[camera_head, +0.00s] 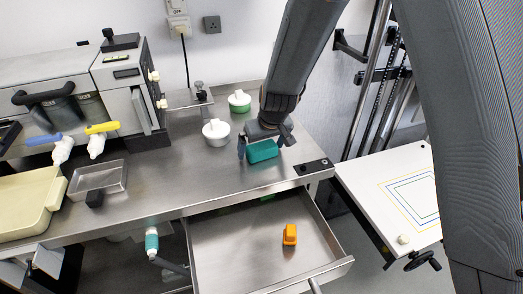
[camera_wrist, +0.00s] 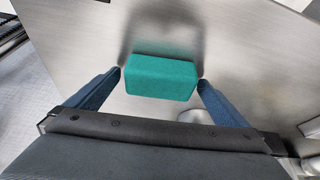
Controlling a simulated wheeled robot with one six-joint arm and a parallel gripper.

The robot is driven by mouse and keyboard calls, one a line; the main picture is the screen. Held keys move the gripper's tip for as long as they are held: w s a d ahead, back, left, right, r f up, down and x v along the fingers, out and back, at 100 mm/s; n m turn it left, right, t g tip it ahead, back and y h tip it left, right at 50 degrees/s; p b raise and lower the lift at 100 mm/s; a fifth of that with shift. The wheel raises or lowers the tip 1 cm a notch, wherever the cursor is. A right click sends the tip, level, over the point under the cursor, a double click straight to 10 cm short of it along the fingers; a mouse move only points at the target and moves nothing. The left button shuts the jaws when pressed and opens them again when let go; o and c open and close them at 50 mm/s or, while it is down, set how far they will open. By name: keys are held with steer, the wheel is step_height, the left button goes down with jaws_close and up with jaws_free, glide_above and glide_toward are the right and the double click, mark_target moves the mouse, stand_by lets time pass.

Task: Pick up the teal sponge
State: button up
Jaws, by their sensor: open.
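The teal sponge (camera_head: 263,151) lies on the steel counter (camera_head: 235,170), near its right part. In the wrist view the sponge (camera_wrist: 160,78) is a rounded block between the two blue fingertips. My gripper (camera_head: 265,146) is open, with one finger at each end of the sponge. The fingertips of my gripper (camera_wrist: 160,76) are close to the sponge's ends; a slim gap shows at the left, and I cannot tell whether the right one touches.
A white lidded pot (camera_head: 216,133) and a green-and-white pot (camera_head: 239,101) stand behind the sponge. Below the counter, an open drawer (camera_head: 225,260) holds an orange object (camera_head: 290,235). A cream tray (camera_head: 25,205) is at the far left. A white board (camera_head: 390,190) stands at the right.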

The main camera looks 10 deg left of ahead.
steer(key=c, duration=1.1)
steer(key=shift+r, duration=0.1)
